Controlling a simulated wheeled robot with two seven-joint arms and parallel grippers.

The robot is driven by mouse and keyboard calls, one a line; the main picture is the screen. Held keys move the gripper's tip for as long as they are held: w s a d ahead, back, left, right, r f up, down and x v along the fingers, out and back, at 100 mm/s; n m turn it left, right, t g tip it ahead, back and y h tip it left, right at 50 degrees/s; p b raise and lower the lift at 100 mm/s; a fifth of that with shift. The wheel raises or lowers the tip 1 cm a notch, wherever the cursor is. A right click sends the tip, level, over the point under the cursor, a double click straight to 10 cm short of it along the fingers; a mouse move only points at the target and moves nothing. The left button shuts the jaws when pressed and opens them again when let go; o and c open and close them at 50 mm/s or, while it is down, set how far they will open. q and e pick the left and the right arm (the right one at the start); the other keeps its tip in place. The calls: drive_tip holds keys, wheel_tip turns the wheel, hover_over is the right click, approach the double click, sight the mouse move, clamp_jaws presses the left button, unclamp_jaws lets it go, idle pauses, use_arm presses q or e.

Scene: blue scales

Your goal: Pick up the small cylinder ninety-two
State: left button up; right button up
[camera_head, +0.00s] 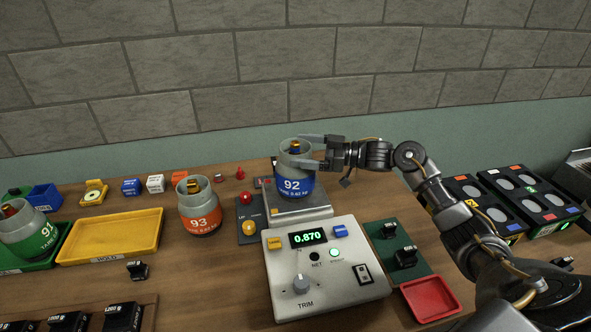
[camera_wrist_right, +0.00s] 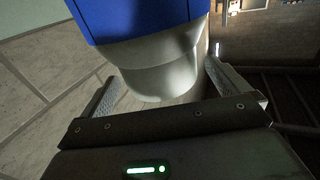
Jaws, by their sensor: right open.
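The small cylinder ninety-two (camera_head: 292,184) is grey with a blue band marked 92 and a dark and yellow top. It stands upright on the scale plate (camera_head: 312,213). My right gripper (camera_head: 303,151) is at the cylinder's upper part from the right, one finger on its far side and one on its near side. In the right wrist view, the cylinder's grey body (camera_wrist_right: 160,75) and blue band lie between the spread fingers (camera_wrist_right: 160,88). The jaws are open; I cannot tell whether either finger touches. My left gripper is not in view.
The scale console (camera_head: 325,268) reads 0.870 in front. Cylinder 93 (camera_head: 199,208) stands to the left, beside a yellow tray (camera_head: 110,236). Cylinder 91 (camera_head: 27,236) sits in a green tray at far left. A red tray (camera_head: 430,298) lies at front right.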

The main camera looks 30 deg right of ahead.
drive_tip(key=x, duration=0.2)
drive_tip(key=shift+w+a, duration=0.2)
drive_tip(key=shift+a, duration=0.1)
drive_tip(key=shift+d, duration=0.1)
drive_tip(key=shift+c, duration=0.8)
drive_tip(key=c, duration=1.9)
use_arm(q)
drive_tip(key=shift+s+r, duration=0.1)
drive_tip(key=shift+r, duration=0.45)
use_arm(e)
drive_tip(key=shift+r, duration=0.15)
